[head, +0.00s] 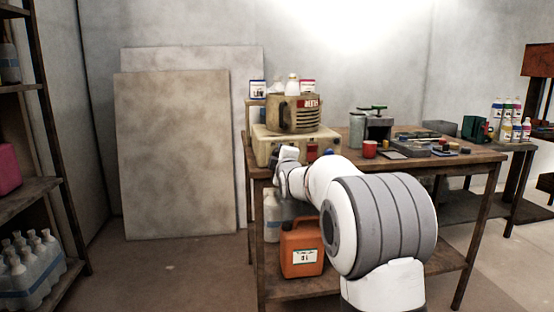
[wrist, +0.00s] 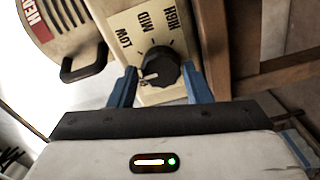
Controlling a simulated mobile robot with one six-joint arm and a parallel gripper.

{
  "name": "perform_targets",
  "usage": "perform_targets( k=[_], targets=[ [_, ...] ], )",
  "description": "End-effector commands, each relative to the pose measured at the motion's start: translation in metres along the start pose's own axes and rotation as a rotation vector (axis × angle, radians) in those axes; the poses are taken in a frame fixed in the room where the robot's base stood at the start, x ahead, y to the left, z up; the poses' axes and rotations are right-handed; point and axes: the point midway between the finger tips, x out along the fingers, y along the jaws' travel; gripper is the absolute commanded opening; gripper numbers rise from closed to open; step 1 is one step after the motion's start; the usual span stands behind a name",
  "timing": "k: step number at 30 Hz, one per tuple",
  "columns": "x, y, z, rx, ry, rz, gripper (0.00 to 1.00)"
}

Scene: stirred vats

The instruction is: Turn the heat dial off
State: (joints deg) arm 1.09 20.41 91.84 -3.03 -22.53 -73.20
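The heat dial (wrist: 160,68) is a dark round knob on the cream front panel (wrist: 130,15), printed LOW, MID and HIGH. A pale mark shows on the dial's left lower side, away from the three words. My gripper (wrist: 160,88) is open, its blue fingers on either side of the dial. A gap shows beside the left finger; I cannot tell if the right finger touches. In the head view the cream heater base (head: 265,143) stands on the table, with my gripper (head: 283,156) at its front, hiding the dial.
A tan vat (head: 293,118) with a side handle sits on the heater. A red mug (head: 369,149) and several tools lie to the right on the wooden table (head: 470,157). An orange jerrycan (head: 300,250) stands on the lower shelf.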

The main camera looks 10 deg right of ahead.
Motion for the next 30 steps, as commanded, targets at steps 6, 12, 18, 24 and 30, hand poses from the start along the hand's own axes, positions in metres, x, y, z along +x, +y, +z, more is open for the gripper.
perform_targets(
  k=[6, 12, 18, 24, 30],
  targets=[
    [0.0, -0.001, 0.001, 0.001, -0.002, -0.002, 0.59],
    [-0.001, -0.001, 0.001, 0.002, -0.002, -0.003, 0.59],
    [-0.021, 0.001, 0.001, 0.002, -0.002, -0.003, 0.59],
    [-0.054, 0.001, 0.001, 0.002, -0.003, -0.003, 0.59],
    [-0.074, 0.0, 0.001, 0.002, -0.002, -0.003, 0.59]
  ],
)
